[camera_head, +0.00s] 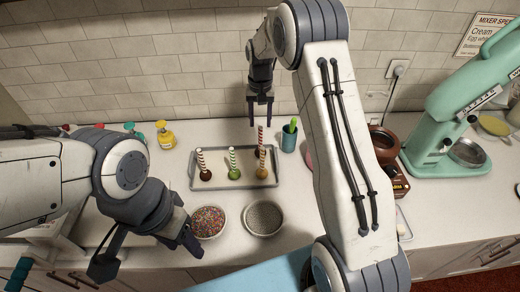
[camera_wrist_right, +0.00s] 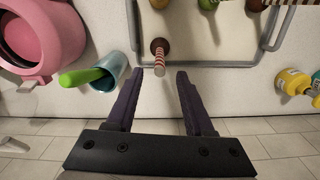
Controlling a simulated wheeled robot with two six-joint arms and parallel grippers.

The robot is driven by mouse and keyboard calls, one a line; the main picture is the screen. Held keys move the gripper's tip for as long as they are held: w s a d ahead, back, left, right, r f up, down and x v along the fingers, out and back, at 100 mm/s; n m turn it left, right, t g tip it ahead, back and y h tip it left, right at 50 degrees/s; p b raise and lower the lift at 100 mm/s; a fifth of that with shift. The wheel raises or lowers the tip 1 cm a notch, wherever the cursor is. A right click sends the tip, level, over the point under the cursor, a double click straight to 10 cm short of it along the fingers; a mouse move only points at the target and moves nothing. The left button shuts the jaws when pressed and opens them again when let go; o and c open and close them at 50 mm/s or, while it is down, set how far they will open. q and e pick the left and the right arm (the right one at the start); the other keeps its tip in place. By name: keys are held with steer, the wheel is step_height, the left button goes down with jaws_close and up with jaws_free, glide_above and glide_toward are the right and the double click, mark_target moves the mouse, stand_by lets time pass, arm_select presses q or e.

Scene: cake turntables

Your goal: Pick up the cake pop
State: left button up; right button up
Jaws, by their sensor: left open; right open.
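A grey metal tray (camera_head: 275,179) holds several upright cake pops with striped sticks. A brown cake pop (camera_head: 205,174) is at left, a green one (camera_head: 233,172) in the middle and a caramel one (camera_head: 262,172) at right. A dark cake pop (camera_wrist_right: 160,46) with a red-striped stick shows in the right wrist view, just inside the tray's edge. My right gripper (camera_head: 260,122) is open and empty behind the tray. In the wrist view, this stick's end lies between its fingertips (camera_wrist_right: 158,74). My left gripper (camera_head: 148,258) is open and empty at the front left.
Bowls of colored sprinkles (camera_head: 208,222) and grey sprinkles (camera_head: 264,218) stand before the tray. A blue cup (camera_head: 289,141) with a green-handled tool is right of my right gripper. Yellow bottle (camera_head: 166,136) at left; green mixer (camera_head: 450,110) at right.

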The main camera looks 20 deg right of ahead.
mark_target(261, 127)
step_height(261, 127, down, 4)
steer(key=shift+s+r+p, duration=0.1)
steer(key=shift+r+p, duration=0.05)
steer(key=shift+p, duration=0.85)
steer(key=shift+f, duration=0.5)
jaws_close()
